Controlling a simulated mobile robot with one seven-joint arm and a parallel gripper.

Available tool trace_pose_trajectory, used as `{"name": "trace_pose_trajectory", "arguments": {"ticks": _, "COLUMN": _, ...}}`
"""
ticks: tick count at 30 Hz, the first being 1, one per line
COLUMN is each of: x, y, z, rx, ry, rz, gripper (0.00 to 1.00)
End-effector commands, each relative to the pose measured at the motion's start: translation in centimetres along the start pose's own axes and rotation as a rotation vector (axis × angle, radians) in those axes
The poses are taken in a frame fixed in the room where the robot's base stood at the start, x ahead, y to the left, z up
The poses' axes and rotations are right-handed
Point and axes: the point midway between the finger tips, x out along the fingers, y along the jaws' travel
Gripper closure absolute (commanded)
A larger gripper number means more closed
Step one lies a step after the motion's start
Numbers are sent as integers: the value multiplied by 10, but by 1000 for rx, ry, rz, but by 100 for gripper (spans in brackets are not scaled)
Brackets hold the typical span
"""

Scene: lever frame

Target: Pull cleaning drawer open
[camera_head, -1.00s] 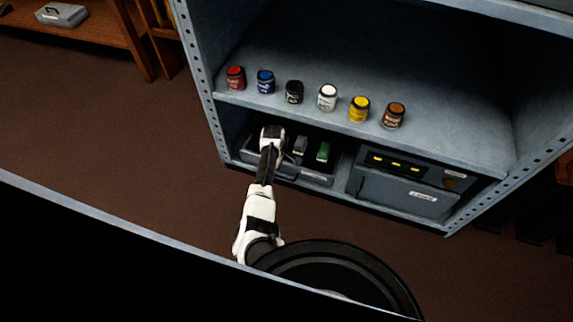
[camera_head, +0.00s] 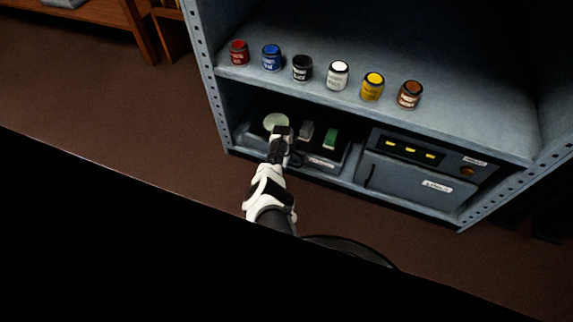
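An open-topped grey drawer (camera_head: 327,164) sits at the lower left of the blue-grey metal shelf unit. It holds a pale round item (camera_head: 275,121), a grey item (camera_head: 306,131) and a green item (camera_head: 331,137). The drawer's front carries a small pale label, too small to read. My gripper (camera_head: 290,157) is at the drawer's left-middle front, and my arm reaches up to it from below. My wrist covers part of the drawer front. The fingers are small and dark, so I cannot tell whether they touch a handle or are open or shut.
A grey box unit (camera_head: 405,185) with yellow marks and a label stands right of the drawer. Several small paint jars (camera_head: 338,75) line the shelf above. The brown floor (camera_head: 100,110) is clear at the left. A wooden shelf (camera_head: 100,12) stands at the far left.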

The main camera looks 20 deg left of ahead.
Motion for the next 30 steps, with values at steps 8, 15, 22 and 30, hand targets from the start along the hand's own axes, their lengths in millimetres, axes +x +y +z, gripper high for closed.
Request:
{"name": "trace_pose_trajectory", "arguments": {"ticks": 8, "x": 5, "y": 1, "z": 0, "rx": 1, "ry": 0, "rz": 1, "gripper": 67}}
{"name": "trace_pose_trajectory", "arguments": {"ticks": 15, "x": 5, "y": 0, "z": 0, "rx": 0, "ry": 0, "rz": 0, "gripper": 81}}
{"name": "trace_pose_trajectory", "arguments": {"ticks": 22, "x": 5, "y": 0, "z": 0, "rx": 0, "ry": 0, "rz": 1, "gripper": 100}}
{"name": "trace_pose_trajectory", "arguments": {"ticks": 30, "x": 4, "y": -1, "z": 0, "rx": 0, "ry": 0, "rz": 0, "gripper": 100}}
